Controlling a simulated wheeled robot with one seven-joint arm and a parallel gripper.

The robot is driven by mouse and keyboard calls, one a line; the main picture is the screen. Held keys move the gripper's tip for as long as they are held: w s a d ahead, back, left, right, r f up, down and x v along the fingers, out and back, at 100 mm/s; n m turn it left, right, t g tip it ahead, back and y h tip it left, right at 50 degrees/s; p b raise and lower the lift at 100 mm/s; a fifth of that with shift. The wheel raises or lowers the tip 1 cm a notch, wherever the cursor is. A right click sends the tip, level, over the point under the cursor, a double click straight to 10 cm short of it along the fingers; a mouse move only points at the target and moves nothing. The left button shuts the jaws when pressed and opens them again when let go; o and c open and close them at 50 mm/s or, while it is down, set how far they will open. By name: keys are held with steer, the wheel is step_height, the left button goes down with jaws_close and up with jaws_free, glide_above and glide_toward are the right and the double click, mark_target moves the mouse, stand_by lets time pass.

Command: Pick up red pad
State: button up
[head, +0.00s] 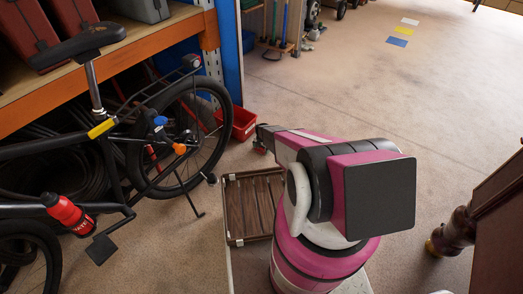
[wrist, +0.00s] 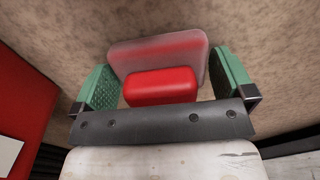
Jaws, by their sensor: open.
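The red pad (wrist: 160,87) is in the middle of the wrist view: a bright red raised block in front of a wider, duller red slab with rounded corners. My gripper (wrist: 164,80) is open, with one green finger on each side of the pad. Whether the fingers touch it is unclear. In the head view, a small bit of red (head: 260,150), likely the pad, shows at the end of my arm. My arm hides most of that spot.
A red bin (head: 243,124) stands on the floor just left of my gripper. A bicycle (head: 180,130) leans by the shelf (head: 150,42) at left. A brown slatted crate (head: 250,205) lies nearer me. Open floor (head: 400,110) is at right.

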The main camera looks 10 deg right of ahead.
steer(key=c, duration=0.6)
steer(key=shift+c, duration=0.2)
steer(key=shift+r, duration=0.5)
steer(key=r, duration=0.3)
steer(key=shift+s+a+r, duration=0.3)
steer(key=s+a+r, duration=0.5)
steer(key=a+r, duration=0.1)
steer(key=a, duration=0.3)
steer(key=shift+s+a+r, duration=0.15)
steer(key=shift+s+a, duration=0.05)
steer(key=shift+o, duration=0.8)
steer(key=shift+r, duration=0.1)
steer(key=shift+c, duration=0.3)
